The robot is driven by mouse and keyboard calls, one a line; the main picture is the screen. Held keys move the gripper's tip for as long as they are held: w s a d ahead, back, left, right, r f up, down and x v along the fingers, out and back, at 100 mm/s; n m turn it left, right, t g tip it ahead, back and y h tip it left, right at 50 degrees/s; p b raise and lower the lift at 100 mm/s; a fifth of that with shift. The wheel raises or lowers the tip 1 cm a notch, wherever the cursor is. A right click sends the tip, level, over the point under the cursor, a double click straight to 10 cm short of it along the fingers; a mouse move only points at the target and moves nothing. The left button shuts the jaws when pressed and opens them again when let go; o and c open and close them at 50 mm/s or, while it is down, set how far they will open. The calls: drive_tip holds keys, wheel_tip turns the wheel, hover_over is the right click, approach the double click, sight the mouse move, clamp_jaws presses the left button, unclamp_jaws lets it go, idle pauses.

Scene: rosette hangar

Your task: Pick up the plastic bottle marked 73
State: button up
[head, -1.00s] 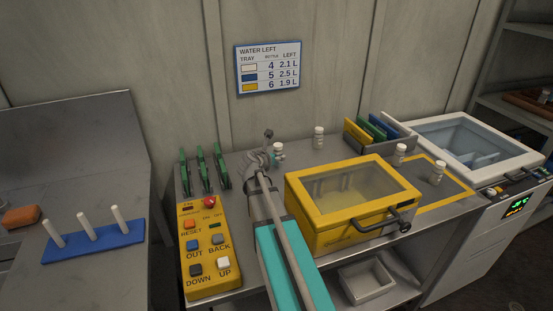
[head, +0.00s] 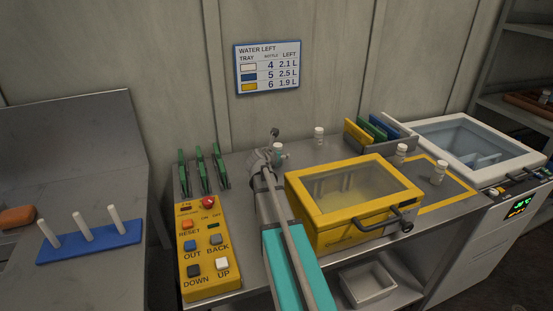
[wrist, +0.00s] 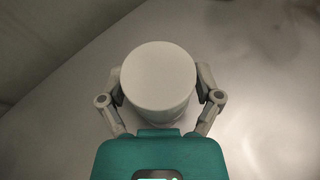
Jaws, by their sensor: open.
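A white bottle (wrist: 158,78) stands between the fingers of my gripper in the wrist view, seen from its round cap end. My gripper (wrist: 160,95) is open, with one finger on each side of it. In the head view the bottle (head: 278,149) shows at the end of my arm, by my gripper (head: 274,157), near the back of the bench. Other white bottles stand at the back (head: 319,136) and to the right (head: 401,153), (head: 438,172). I cannot read a number on any of them.
A yellow box with a clear lid (head: 350,235) stands right of my arm. A yellow button panel (head: 206,258) and green clips (head: 202,168) are on the left. Coloured plates in a rack (head: 387,138) and a white-rimmed bath (head: 475,150) are at the right.

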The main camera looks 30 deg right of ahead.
sight(279, 146)
idle(0.5)
drive_tip(key=c, duration=1.1)
drive_tip(key=shift+r, duration=0.2)
drive_tip(key=shift+c, duration=0.2)
wheel_tip(279, 146, up, 3)
drive_tip(key=p, duration=0.3)
drive_tip(key=s+r+p, duration=0.4)
drive_tip(key=s+d+r+p, duration=0.1)
drive_tip(key=s+r+p, duration=0.1)
drive_tip(key=p, duration=0.1)
drive_tip(key=shift+r, duration=0.3)
drive_tip(key=s+r+p, duration=0.1)
drive_tip(key=s, duration=0.1)
drive_tip(key=s+d+r+p, duration=0.1)
drive_tip(key=s, duration=0.2)
drive_tip(key=s+d+r+p, duration=0.1)
drive_tip(key=s, duration=0.1)
drive_tip(key=shift+s, duration=0.4)
